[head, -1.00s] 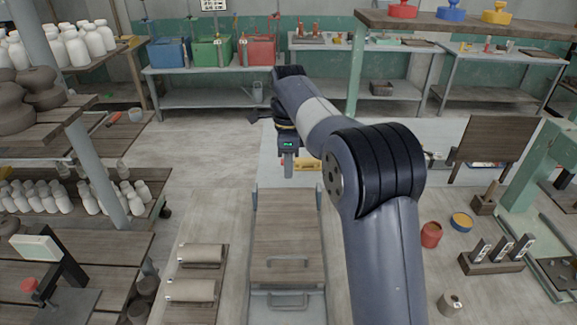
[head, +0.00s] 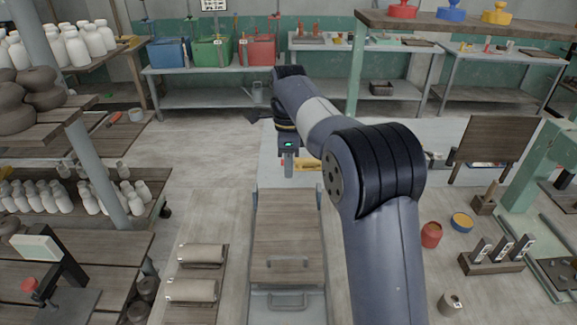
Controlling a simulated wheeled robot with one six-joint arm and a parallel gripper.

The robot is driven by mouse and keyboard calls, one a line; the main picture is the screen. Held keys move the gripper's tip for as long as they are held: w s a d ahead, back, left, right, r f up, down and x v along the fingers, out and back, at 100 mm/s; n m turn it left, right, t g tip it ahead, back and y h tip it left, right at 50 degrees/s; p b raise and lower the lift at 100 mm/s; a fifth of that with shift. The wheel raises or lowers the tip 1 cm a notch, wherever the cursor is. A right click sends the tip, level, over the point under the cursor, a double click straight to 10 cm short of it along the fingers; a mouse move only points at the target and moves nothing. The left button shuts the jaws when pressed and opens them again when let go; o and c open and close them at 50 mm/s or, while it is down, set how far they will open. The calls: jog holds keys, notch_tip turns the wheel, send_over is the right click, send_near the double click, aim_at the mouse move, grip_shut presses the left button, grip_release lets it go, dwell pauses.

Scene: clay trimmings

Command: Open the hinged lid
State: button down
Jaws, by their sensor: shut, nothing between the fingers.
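The hinged lid (head: 288,225) is a brown wooden panel with a metal handle (head: 287,262) near its front edge. It lies flat on top of a grey bin (head: 258,306), and it looks closed. A second handle (head: 288,300) is on the bin's front. My gripper (head: 288,170) points down just beyond the lid's far edge and is shut and empty. It looks apart from the lid, though its exact height is hard to judge. My arm reaches in from the right and hides part of the area behind the bin.
Two clay rolls (head: 200,255) on a board stand left of the bin. To the right are a red pot (head: 431,235), a tool block (head: 492,262) and a small canister (head: 450,303). Shelves with white bottles (head: 75,198) stand at the left.

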jog(key=c, duration=1.5)
grip_release()
jog(key=shift+r, duration=0.1)
